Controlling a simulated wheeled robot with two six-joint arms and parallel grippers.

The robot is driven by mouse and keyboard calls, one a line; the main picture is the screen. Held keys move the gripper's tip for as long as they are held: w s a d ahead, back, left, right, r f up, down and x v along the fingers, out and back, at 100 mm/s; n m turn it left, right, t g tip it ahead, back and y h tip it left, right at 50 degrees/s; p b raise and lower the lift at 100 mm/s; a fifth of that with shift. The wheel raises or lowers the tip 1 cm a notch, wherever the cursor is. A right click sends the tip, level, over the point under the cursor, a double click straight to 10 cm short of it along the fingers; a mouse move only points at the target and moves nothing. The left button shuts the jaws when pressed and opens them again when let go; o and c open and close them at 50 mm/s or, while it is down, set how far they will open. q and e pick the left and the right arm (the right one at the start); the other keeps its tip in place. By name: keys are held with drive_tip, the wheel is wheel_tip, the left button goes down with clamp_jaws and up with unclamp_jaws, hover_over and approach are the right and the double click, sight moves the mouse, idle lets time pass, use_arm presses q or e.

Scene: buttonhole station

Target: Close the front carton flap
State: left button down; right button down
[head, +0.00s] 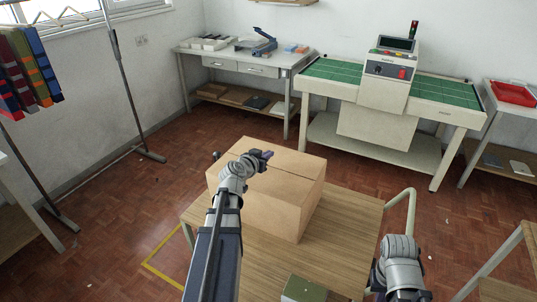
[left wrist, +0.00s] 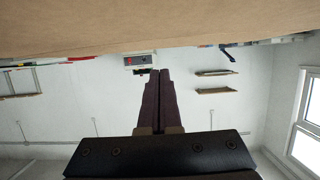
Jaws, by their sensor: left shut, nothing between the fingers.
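The brown cardboard carton (head: 292,208) stands on a wood-topped cart (head: 345,235) in the head view. Its top looks mostly covered by flaps, with a seam line running across it. I cannot tell clearly whether the front flap lies fully flat, since my left arm hides part of the near side. My left gripper (head: 264,158) is shut and empty, at the carton's top. In the left wrist view its shut fingers (left wrist: 158,98) point past a broad cardboard surface (left wrist: 130,25) that fills the upper edge. My right arm shows at the lower right; its fingers are out of view.
A green-topped box (head: 303,290) sits at the cart's near edge. The cart's pale handle (head: 410,205) rises at the right. A machine table with green mats (head: 335,70) and a white workbench (head: 240,60) stand behind, with open floor between.

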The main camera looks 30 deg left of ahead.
use_arm(q)
drive_tip(key=shift+s+f+b, duration=0.4)
drive_tip(key=shift+f+b, duration=0.15)
drive_tip(key=shift+f, duration=0.2)
drive_tip(key=shift+s+f+b, duration=0.1)
drive_tip(key=shift+f+b, duration=0.4)
drive_tip(key=shift+r, duration=0.1)
